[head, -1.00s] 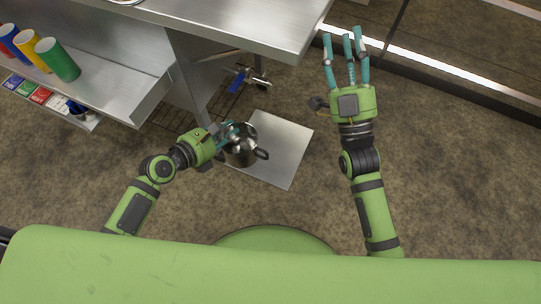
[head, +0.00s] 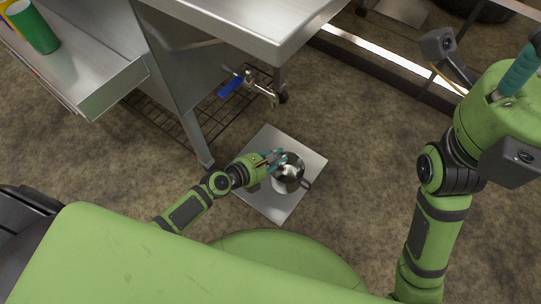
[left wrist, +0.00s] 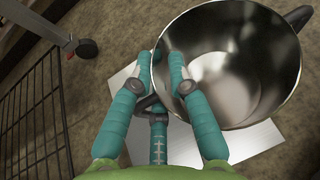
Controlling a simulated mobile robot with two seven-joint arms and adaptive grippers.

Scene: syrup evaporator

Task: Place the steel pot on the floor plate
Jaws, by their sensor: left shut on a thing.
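The steel pot (head: 289,180) is a shiny, open-topped pot with dark handles. In the head view it appears over the middle to right part of the square pale floor plate (head: 270,207). My left gripper (head: 277,161) is shut on the pot's wall at its left side. In the left wrist view the teal fingers (left wrist: 162,62) hold the rim of the pot (left wrist: 235,65), with the plate (left wrist: 262,142) below. I cannot tell whether the pot's base touches the plate. My right gripper (head: 522,68) is raised at the right edge, partly cut off.
A steel table (head: 245,25) with a leg stands behind the plate. A blue-handled valve (head: 232,86) and a wire rack (head: 165,110) are near it. A side shelf (head: 90,70) holds coloured cylinders. The floor right of the plate is clear.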

